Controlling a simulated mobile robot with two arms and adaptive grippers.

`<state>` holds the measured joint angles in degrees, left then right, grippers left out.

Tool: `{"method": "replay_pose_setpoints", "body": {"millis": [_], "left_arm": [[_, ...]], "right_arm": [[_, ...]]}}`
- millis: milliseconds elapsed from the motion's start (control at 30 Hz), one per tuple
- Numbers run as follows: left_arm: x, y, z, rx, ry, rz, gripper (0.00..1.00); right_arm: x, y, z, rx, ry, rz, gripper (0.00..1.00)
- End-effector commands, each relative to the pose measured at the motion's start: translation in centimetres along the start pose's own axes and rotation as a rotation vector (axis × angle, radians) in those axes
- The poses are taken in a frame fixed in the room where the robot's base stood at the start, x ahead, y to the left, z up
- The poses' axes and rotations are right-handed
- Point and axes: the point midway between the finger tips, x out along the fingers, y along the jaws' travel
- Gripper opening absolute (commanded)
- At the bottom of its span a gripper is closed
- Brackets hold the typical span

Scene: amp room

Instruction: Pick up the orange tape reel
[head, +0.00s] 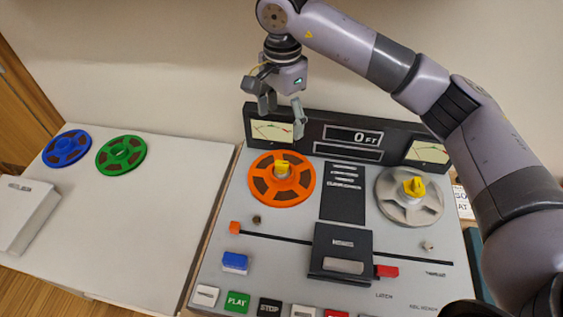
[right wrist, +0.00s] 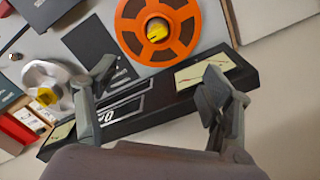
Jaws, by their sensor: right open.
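The orange tape reel (head: 263,193) sits on the left spindle of the tape deck, with a yellow knob (head: 283,168) at its centre. In the right wrist view the orange tape reel (right wrist: 126,25) is at the top middle, beyond the fingers. My right gripper (head: 282,105) is open and empty, above the deck's meter panel and apart from the reel. In the right wrist view its fingers (right wrist: 150,95) are spread wide. My left gripper is not in view.
A grey reel (head: 408,210) with a yellow knob is on the right spindle. The upright meter panel (head: 318,125) runs along the deck's back edge. A blue reel (head: 67,148) and a green reel (head: 121,155) lie on the white table (head: 130,230) at left.

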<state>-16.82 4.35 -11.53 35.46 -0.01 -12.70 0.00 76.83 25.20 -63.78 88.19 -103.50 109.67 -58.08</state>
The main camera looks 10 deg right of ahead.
Motion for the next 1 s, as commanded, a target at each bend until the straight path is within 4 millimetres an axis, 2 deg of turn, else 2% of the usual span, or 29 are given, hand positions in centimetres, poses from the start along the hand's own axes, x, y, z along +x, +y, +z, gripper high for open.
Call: {"method": "replay_pose_setpoints", "body": {"millis": [33, 167, 367, 500, 700, 833, 1000], "left_arm": [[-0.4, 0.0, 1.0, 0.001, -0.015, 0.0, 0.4], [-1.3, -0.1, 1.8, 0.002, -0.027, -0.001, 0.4], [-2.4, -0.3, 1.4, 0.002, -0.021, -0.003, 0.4], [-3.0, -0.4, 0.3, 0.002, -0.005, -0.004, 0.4], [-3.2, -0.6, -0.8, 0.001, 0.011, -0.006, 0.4], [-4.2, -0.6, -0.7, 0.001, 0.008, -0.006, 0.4], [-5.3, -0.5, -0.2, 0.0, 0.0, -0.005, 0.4]], "right_arm": [[0.7, 0.1, 0.0, -0.001, 0.002, 0.006, 0.74], [3.3, 0.2, 0.1, 0.001, -0.001, 0.009, 0.74], [7.7, 0.2, 0.2, 0.001, -0.003, 0.007, 0.74], [10.1, 0.2, 0.2, 0.001, -0.003, 0.006, 0.74], [11.6, 0.1, 0.2, 0.001, -0.002, 0.002, 0.74], [12.8, 0.3, 0.6, 0.001, -0.004, 0.006, 0.74], [15.5, 0.4, 0.9, 0.003, -0.004, 0.005, 0.74]]}}
